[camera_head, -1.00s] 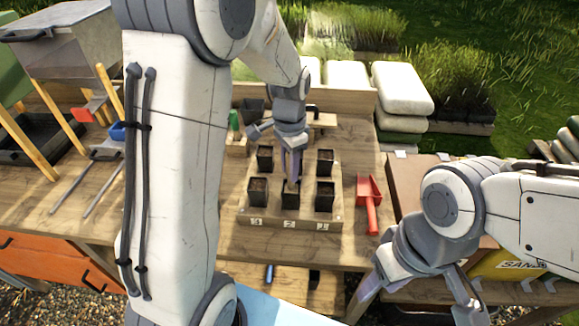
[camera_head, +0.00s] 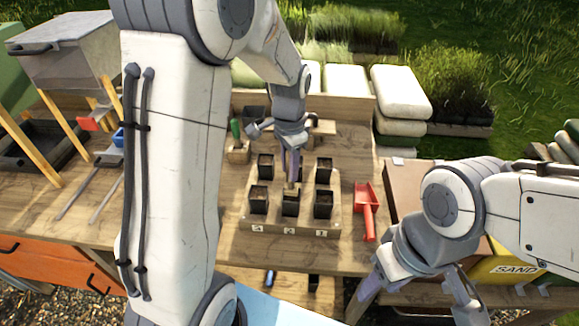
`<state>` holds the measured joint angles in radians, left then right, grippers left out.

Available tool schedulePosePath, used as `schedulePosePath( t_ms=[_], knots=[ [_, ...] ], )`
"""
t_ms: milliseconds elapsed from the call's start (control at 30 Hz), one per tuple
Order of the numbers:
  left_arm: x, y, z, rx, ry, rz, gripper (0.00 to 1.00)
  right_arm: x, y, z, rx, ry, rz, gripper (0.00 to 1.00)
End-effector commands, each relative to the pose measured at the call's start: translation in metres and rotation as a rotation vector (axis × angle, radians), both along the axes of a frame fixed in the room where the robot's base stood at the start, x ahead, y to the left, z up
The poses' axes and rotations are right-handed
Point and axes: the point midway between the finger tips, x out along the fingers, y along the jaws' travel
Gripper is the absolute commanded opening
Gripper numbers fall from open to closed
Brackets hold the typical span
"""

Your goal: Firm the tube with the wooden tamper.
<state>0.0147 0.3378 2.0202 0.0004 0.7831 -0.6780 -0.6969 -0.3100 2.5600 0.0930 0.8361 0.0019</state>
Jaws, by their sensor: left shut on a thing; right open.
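Black square tubes stand in a wooden tray (camera_head: 331,222) on the bench, with number labels along its front edge. The front middle tube (camera_head: 290,204) is directly below my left gripper (camera_head: 291,170). That gripper is shut on the wooden tamper (camera_head: 291,187), of which only a short pale piece shows between the fingertips and the tube. I cannot tell whether the tamper's end is inside the tube or just above it. The rest of the tamper is hidden by the gripper. My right gripper (camera_head: 415,296) is open and empty, low at the bench's front right.
A red scoop (camera_head: 367,212) lies right of the tray. A wooden block with a green-handled tool (camera_head: 236,130) stands behind it at the left. A metal hopper (camera_head: 65,45) is at far left, and a yellow sand bag (camera_head: 512,270) at right. My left arm blocks much of the left bench.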

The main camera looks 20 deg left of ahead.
Motion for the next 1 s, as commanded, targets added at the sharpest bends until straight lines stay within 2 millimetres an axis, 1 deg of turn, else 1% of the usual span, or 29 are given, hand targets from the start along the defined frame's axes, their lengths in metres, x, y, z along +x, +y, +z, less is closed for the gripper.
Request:
schedulePosePath(
  t_ms=[33, 1000],
  knots=[
    [0.000, 0.000, 0.007, 0.000, -0.001, 0.000, 0.00, 0.000, 0.000, 0.006, 0.000, 0.000, 0.000, 0.50],
    [0.000, 0.000, 0.065, -0.001, -0.001, 0.000, 0.00, 0.000, 0.000, 0.058, 0.000, 0.000, 0.004, 0.50]
  ],
)
